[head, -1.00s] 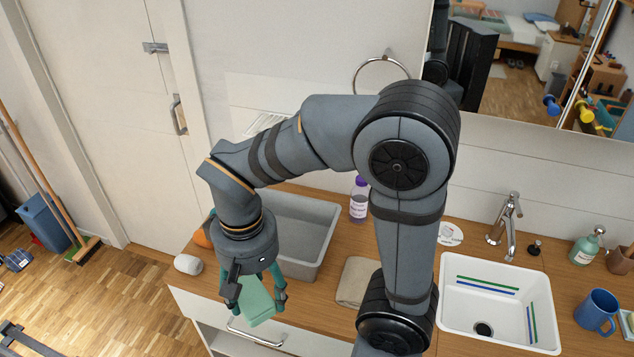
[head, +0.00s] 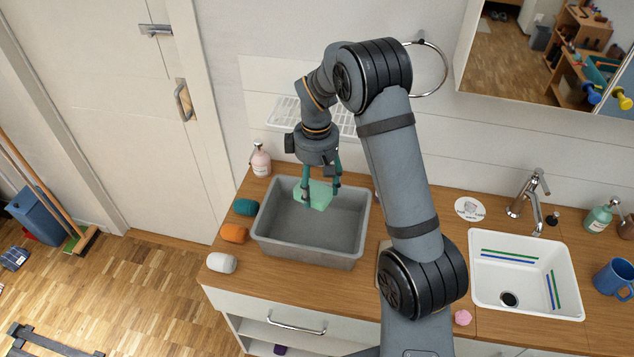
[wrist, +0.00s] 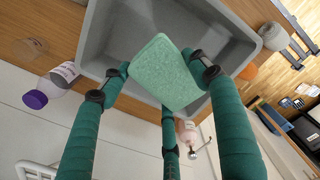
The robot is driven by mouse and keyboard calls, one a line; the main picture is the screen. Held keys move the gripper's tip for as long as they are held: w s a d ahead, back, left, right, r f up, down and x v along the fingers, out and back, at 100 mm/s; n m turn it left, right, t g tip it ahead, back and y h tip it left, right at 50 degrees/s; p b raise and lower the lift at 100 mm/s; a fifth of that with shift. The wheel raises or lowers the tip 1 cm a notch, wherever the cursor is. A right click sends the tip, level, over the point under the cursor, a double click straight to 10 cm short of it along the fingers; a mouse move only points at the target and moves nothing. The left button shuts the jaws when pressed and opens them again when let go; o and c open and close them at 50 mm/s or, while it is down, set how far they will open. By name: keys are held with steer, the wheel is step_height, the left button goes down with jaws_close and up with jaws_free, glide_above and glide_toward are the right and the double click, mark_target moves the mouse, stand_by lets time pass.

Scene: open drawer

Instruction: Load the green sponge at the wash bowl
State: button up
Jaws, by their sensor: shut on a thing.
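My gripper (head: 321,194) is shut on the green sponge (head: 318,188), and its teal fingers point down. In the wrist view the pale green sponge (wrist: 163,72) sits between the fingertips. The grey rectangular wash bowl (head: 305,256) stands on the wooden counter, empty apart from what my gripper covers. The sponge is over the back part of the bowl; I cannot tell whether it is above the rim or a little inside. The bowl (wrist: 92,40) also shows behind the sponge in the wrist view.
Teal (head: 246,207), orange (head: 234,233) and white (head: 221,263) rounded items lie left of the bowl. A pink bottle (head: 260,161) stands behind it. The white sink (head: 520,290) is far right.

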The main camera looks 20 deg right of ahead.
steer(key=shift+f+b, duration=5)
steer(key=shift+f, duration=1)
steer(key=shift+o, duration=0.3)
steer(key=shift+r+p, duration=4)
steer(key=shift+r, duration=1)
steer(key=shift+c, duration=0.3)
step_height(320, 180, up, 4)
steer(key=p, duration=0.3)
